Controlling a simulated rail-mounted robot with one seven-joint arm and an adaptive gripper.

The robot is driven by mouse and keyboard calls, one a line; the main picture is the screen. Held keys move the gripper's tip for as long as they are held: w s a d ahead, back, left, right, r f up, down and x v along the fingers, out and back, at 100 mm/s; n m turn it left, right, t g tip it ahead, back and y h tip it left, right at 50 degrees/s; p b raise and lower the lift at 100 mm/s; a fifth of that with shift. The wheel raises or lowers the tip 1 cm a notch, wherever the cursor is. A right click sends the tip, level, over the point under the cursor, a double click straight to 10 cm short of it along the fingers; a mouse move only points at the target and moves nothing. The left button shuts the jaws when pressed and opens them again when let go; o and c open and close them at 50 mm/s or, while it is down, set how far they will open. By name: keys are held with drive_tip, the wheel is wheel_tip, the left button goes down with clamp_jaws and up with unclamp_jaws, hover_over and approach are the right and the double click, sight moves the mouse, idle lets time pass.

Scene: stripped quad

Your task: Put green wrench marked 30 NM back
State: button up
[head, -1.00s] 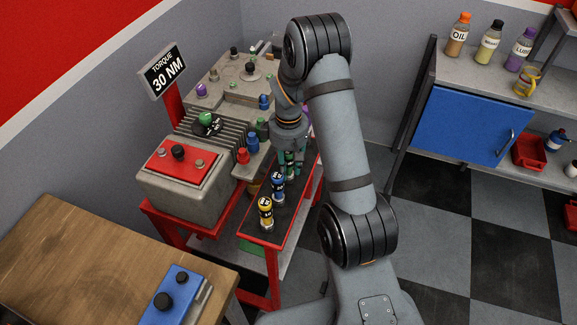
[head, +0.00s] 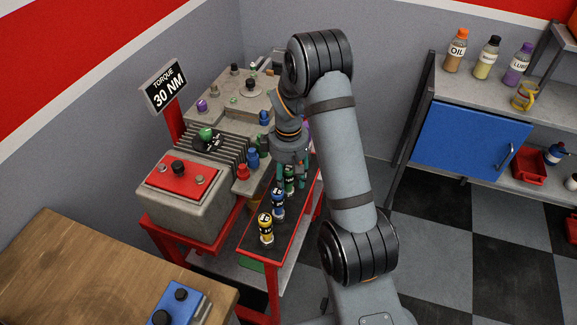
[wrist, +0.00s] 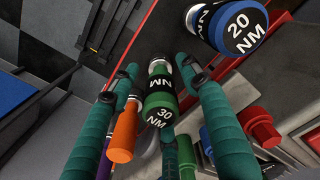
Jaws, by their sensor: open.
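The green wrench marked 30 NM (wrist: 158,100) stands in the row on the narrow red-edged shelf (head: 285,238), partly hidden by my fingers in the head view (head: 290,182). My gripper (wrist: 157,66) is open, with one teal finger on each side of the green wrench. I see gaps between the fingers and the wrench in the wrist view. The blue wrench marked 20 NM (wrist: 238,25) stands beside it, and also shows in the head view (head: 278,203). A yellow wrench (head: 266,228) stands at the near end of the row.
A grey machine (head: 188,210) with a red plate and colored knobs stands left of the shelf. A sign reading TORQUE 30 NM (head: 166,88) rises behind it. An orange-handled tool (wrist: 123,135) is close to my left finger. Open floor lies to the right.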

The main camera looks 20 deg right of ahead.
sight(288, 168)
wheel_tip(288, 168, up, 11)
idle(0.3)
drive_tip(key=shift+f, duration=0.1)
wheel_tip(288, 168, down, 13)
drive_tip(key=shift+b, duration=0.35)
wheel_tip(288, 168, up, 3)
drive_tip(key=shift+w+f, duration=0.1)
drive_tip(key=shift+r, duration=0.6)
